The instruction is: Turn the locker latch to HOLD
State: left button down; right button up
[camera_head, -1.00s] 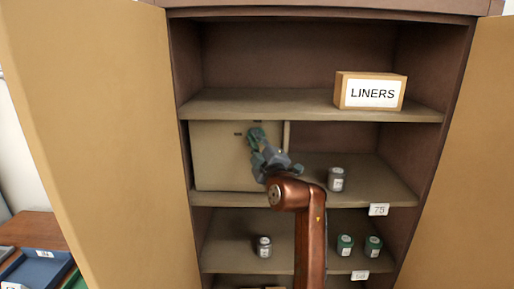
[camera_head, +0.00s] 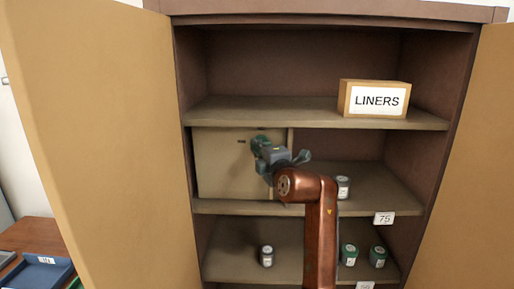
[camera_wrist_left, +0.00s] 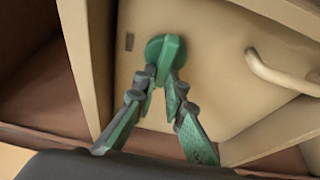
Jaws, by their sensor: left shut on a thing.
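The locker (camera_head: 222,175) is a beige box with a shut door on the middle shelf of the cabinet. In the left wrist view, the latch (camera_wrist_left: 166,47) is a round green knob on the door's face. My left gripper (camera_wrist_left: 160,76) is shut on the latch, its two green and grey fingers meeting at the knob. In the head view, my left gripper (camera_head: 262,146) is at the upper right of the locker door and hides the latch. I cannot read any HOLD mark. My right gripper is not in view.
A pale bar handle (camera_wrist_left: 280,74) and a small dark mark (camera_wrist_left: 129,42) are on the door. A grey jar (camera_head: 343,184) stands right of the locker, partly behind my arm. Several jars stand on the shelf below. A LINERS box (camera_head: 374,99) is above. Open cabinet doors flank both sides.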

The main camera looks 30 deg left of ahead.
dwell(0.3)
pick_arm(q)
jog(key=c, duration=2)
grip_release()
jog(key=v, duration=1.2)
jog(key=shift+a, duration=0.1)
